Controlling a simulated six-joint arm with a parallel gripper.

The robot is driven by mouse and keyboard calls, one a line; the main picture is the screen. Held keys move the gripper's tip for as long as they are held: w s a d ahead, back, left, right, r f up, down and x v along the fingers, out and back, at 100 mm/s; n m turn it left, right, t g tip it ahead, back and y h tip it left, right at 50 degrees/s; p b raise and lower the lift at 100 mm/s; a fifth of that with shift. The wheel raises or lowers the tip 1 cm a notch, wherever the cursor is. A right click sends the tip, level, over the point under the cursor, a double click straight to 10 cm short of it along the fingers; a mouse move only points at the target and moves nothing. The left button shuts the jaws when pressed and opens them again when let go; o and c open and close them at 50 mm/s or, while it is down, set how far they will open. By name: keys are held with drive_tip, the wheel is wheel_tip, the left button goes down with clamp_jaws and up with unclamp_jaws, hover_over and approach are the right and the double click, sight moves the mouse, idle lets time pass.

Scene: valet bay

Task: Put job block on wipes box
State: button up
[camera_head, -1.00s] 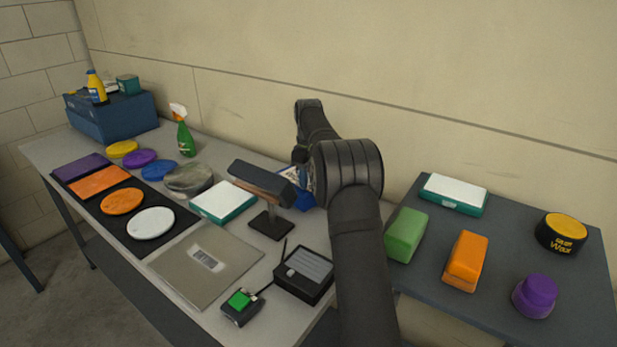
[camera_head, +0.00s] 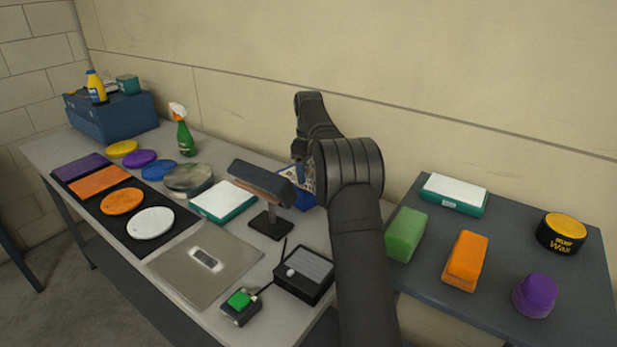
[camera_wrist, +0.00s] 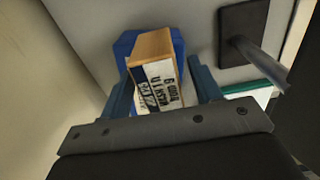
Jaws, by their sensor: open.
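The job block, a wooden block with black-and-white printing (camera_wrist: 152,80), shows in the wrist view between the two fingers of my gripper (camera_wrist: 160,68). The fingers are open, one on each side of it. Behind the block is a blue box (camera_wrist: 124,45), which I take for the wipes box. The block appears to rest on it, though their contact is hidden. In the head view the blue box (camera_head: 308,201) is mostly hidden by my arm, and the block's printed face (camera_head: 290,174) shows just left of my wrist.
A dark padded stand (camera_head: 262,183) stands close left of the blue box, with a white-topped teal box (camera_head: 222,202) beyond it. A black device (camera_head: 304,273) sits in front. A side table (camera_head: 420,275) at right holds green and orange blocks. The wall is close behind.

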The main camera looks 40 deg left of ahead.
wheel_tip(320, 180, up, 10)
drive_tip(key=shift+f, duration=0.1)
idle(0.4)
wheel_tip(320, 180, down, 13)
drive_tip(key=shift+r, duration=1.9)
